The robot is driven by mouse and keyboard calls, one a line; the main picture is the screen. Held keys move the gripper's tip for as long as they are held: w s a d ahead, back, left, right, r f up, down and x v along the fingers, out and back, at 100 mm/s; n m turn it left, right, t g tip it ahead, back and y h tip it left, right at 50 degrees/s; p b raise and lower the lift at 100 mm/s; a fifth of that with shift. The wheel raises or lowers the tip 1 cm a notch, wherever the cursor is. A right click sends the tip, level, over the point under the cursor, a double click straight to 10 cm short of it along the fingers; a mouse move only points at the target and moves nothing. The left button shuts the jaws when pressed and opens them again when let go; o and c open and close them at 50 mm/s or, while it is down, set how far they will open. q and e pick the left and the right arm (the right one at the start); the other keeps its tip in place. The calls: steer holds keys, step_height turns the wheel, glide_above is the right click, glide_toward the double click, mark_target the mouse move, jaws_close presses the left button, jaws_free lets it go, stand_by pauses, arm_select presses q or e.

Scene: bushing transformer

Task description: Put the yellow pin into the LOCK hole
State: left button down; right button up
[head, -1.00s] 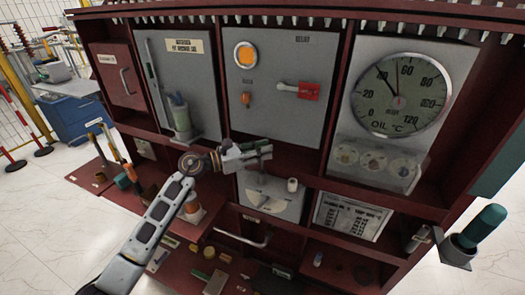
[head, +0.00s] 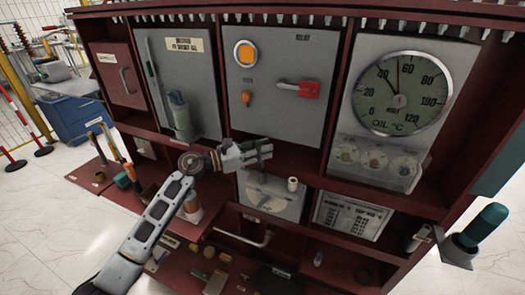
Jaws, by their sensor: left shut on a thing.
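My left gripper (head: 264,151) is in front of the cabinet's middle, near the shelf edge below the grey door with the red handle. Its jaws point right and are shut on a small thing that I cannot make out. I cannot pick out the yellow pin by its colour; it may be hidden by the fingers. A grey panel (head: 268,200) with pale curved marks and a white knob (head: 292,184) sits just below the gripper, apart from it. No LOCK label is legible, so I cannot tell where the hole is. My right gripper is not in view.
The oil gauge (head: 402,94) is to the right. The red handle (head: 309,88) sticks out above the gripper. A lower shelf with small loose parts (head: 215,283) lies below. Upright tools (head: 122,160) stand at the left. A teal-capped cylinder (head: 484,226) juts out at right.

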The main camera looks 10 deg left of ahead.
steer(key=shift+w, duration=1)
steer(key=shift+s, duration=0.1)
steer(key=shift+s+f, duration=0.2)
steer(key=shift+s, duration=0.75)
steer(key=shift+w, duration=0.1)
arm_select(q)
steer(key=shift+b, duration=0.35)
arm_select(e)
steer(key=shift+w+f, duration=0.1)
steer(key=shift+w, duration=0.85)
